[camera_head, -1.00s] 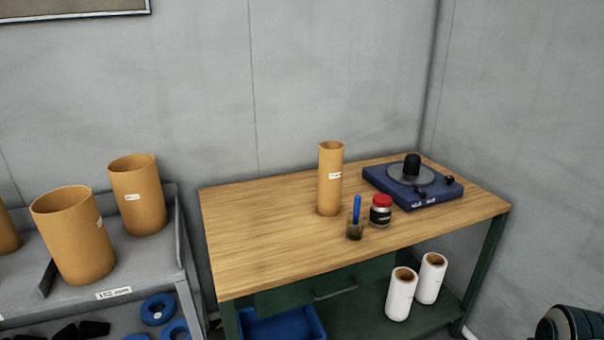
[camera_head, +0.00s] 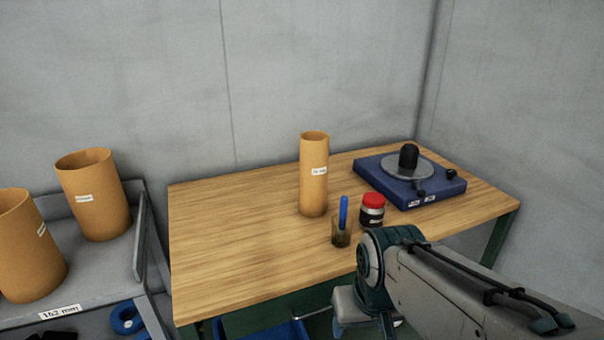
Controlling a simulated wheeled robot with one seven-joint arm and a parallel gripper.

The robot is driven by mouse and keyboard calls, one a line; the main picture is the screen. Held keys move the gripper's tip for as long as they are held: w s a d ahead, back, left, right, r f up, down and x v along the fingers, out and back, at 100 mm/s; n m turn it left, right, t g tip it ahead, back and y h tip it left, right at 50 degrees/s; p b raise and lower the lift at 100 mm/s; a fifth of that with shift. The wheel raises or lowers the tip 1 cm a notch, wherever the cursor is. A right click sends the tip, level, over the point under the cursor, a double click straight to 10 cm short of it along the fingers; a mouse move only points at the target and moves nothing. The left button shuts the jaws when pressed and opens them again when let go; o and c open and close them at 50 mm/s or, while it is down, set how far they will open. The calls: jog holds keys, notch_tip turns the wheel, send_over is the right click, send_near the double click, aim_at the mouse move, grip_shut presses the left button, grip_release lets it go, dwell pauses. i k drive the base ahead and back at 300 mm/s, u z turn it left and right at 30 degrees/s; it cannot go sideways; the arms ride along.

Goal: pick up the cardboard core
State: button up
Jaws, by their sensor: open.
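The cardboard core is a tall, slim tan tube (camera_head: 313,178) with a small white label, standing upright on the wooden tabletop of the workbench (camera_head: 230,245). My gripper's fingers do not show; the end of the arm runs down to the bottom of the picture.
A glass cup with a blue-handled tool (camera_head: 341,234) and a red-lidded jar (camera_head: 372,209) stand close to the core's front right. A blue turntable device (camera_head: 410,182) sits behind right. Wider tan tubes (camera_head: 93,195) stand on a grey shelf (camera_head: 120,265) at left. The bench's left half is clear.

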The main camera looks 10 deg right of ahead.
aim_at(315, 145)
jog(key=k, duration=0.55)
jog(key=z, duration=0.7)
jog(key=i, duration=1.3)
jog(key=u, duration=0.4)
